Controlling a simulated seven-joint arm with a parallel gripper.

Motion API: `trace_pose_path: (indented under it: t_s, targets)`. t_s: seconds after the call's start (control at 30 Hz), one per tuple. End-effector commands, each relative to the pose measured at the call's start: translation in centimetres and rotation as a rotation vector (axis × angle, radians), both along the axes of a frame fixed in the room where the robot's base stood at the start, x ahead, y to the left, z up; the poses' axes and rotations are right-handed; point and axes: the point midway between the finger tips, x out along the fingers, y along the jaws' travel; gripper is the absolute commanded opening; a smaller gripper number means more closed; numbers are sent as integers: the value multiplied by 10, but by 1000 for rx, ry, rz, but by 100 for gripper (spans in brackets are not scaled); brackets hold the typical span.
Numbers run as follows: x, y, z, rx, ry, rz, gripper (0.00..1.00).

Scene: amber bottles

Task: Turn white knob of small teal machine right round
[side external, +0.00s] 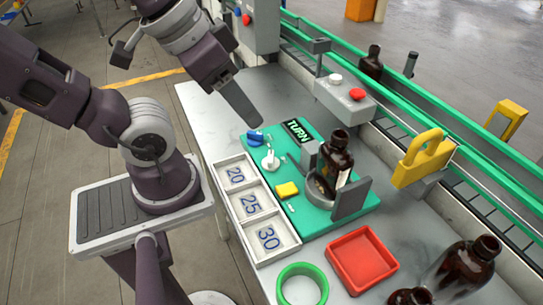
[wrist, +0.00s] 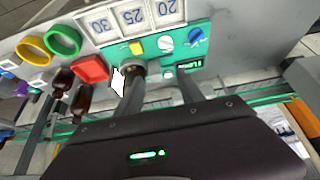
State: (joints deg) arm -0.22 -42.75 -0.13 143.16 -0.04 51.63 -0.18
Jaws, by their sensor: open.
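The small teal machine (side external: 322,218) lies flat on the bench; it also shows at the top of the wrist view (wrist: 157,61). Its white knob (side external: 270,160) stands between a blue knob (side external: 255,137) and a yellow button (side external: 287,190). In the wrist view the white knob (wrist: 167,43) is in plain sight, beyond and between my fingertips. My gripper (side external: 256,122) is above the machine's far end, apart from the knob. Its two fingers (wrist: 160,73) are spread with nothing between them. A dark panel (side external: 298,130) reads TURN.
A brown bottle (side external: 338,150) stands in the machine's grey holder (side external: 350,199), close to the knob. A white tray marked 20, 25, 30 (side external: 252,215) lies alongside. A red tray (side external: 361,261), green ring (side external: 302,270) and more bottles (side external: 468,265) are nearer. A control box (side external: 343,100) stands behind.

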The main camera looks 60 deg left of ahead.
Motion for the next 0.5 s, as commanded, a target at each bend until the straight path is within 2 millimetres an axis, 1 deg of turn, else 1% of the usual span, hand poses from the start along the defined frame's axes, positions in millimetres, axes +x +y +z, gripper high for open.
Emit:
trace_pose_path:
  t_s: [0.07,0.17,0.3,0.4,0.5]
  targets:
    - [6,3,-4,-5,52,63,33]
    - [25,13,-19,-46,223,272,33]
    - [52,30,-48,-195,507,621,33]
    - [66,41,-64,-321,660,808,33]
    - [74,49,-72,-417,756,922,33]
